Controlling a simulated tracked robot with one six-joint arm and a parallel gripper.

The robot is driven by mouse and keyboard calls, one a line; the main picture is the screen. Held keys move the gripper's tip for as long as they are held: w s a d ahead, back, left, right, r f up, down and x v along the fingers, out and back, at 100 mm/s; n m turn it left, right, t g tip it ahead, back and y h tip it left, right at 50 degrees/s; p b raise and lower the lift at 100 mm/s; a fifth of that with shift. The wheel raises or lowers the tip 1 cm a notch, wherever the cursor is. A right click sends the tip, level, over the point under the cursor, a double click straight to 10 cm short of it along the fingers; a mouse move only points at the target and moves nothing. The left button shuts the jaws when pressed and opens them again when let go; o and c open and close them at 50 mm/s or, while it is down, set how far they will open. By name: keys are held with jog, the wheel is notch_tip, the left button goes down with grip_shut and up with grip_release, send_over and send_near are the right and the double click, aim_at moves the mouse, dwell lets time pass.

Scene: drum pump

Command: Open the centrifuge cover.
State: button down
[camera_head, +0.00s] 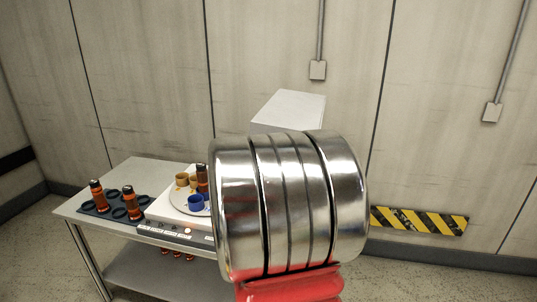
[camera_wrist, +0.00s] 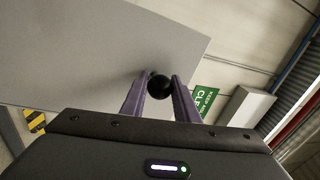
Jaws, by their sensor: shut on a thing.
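The centrifuge (camera_head: 170,232) stands on a table, with its round rotor bowl uncovered. Yellow-brown cups (camera_head: 183,180), a blue cup (camera_head: 196,202) and a dark-and-orange tube (camera_head: 202,178) show in it. The light grey cover (camera_head: 287,106) is raised, tilted up above the right side behind my arm. In the wrist view the cover (camera_wrist: 90,50) fills the upper left. My gripper (camera_wrist: 160,84) is shut on the black round knob (camera_wrist: 160,88) at the cover's edge. In the head view my arm's silver joint hides my gripper, the knob and the centrifuge's right part.
A dark rack (camera_head: 112,208) with orange-and-black tubes (camera_head: 131,203) stands left of the centrifuge on the table (camera_head: 82,203). A wall is close behind. A yellow-black striped plate (camera_head: 418,221) is low on the wall at right. Floor at right is clear.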

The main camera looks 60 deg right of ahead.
jog(key=shift+w+r, duration=0.15)
jog(key=c, duration=1.4)
grip_release()
jog(key=shift+a, duration=0.1)
